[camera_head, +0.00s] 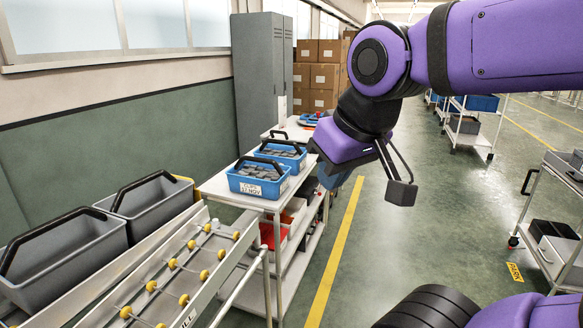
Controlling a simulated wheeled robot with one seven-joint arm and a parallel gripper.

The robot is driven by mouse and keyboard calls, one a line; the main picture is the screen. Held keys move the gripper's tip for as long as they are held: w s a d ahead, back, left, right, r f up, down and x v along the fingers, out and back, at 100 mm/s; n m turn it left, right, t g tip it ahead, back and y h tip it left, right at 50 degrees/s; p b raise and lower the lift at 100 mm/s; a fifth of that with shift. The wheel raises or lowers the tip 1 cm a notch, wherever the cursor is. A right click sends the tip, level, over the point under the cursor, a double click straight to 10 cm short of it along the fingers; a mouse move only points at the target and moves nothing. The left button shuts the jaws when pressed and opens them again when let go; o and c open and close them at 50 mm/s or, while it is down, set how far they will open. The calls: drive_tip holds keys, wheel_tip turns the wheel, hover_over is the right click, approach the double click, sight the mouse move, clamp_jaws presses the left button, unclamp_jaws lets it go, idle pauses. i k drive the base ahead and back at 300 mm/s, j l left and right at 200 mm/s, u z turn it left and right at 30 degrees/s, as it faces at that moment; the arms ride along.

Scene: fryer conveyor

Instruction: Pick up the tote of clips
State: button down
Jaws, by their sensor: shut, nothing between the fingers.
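A blue tote (271,190) with a black handle sits on the near end of the white cart's top. It holds grey pieces, and its white front label appears to read "CLIPS 27 NOV". A second blue tote (301,160) with grey contents and a black handle stands just behind it. My gripper (401,191) hangs in the air to the right of both totes, over the aisle. It is shut and empty, apart from the totes.
The white cart (218,186) has lower shelves with bins. Grey totes (70,254) stand at the left beside a rail with yellow rollers (172,263). Grey lockers (258,75) and cardboard boxes (323,76) are behind. The floor aisle is open; a trolley (546,258) stands right.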

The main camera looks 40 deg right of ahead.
sight(293, 155)
drive_tip(key=i+l+z, duration=0.2)
drive_tip(key=i+l, duration=0.25)
drive_tip(key=l, duration=0.2)
drive_tip(key=i+l+z, duration=0.15)
drive_tip(key=i+l, duration=0.35)
drive_tip(key=l, duration=0.1)
